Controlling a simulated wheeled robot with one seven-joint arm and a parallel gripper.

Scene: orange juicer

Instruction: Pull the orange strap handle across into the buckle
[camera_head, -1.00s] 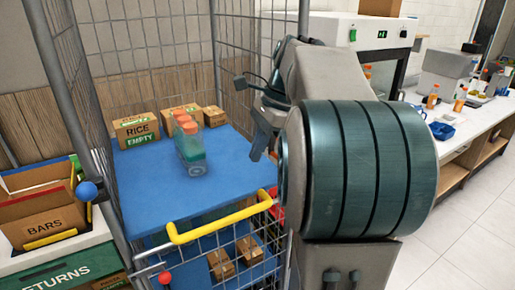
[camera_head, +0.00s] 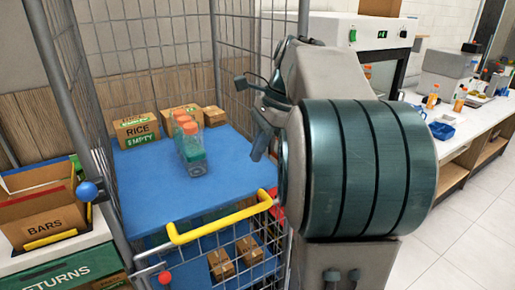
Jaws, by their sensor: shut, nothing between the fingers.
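No orange strap handle or buckle can be clearly made out. A small red piece (camera_head: 274,193) shows at the right end of the yellow bar (camera_head: 222,221) on the cage cart's front, partly behind my arm; I cannot tell whether it belongs to the strap. My gripper (camera_head: 258,154) shows as dark finger parts over the right side of the cart's blue shelf (camera_head: 140,187). It is shut and empty, apart from the bottles, and partly hidden by my arm.
Wire mesh walls enclose the shelf. A red ball knob (camera_head: 165,277) and a blue one (camera_head: 87,190) stick out at the cart's front left.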

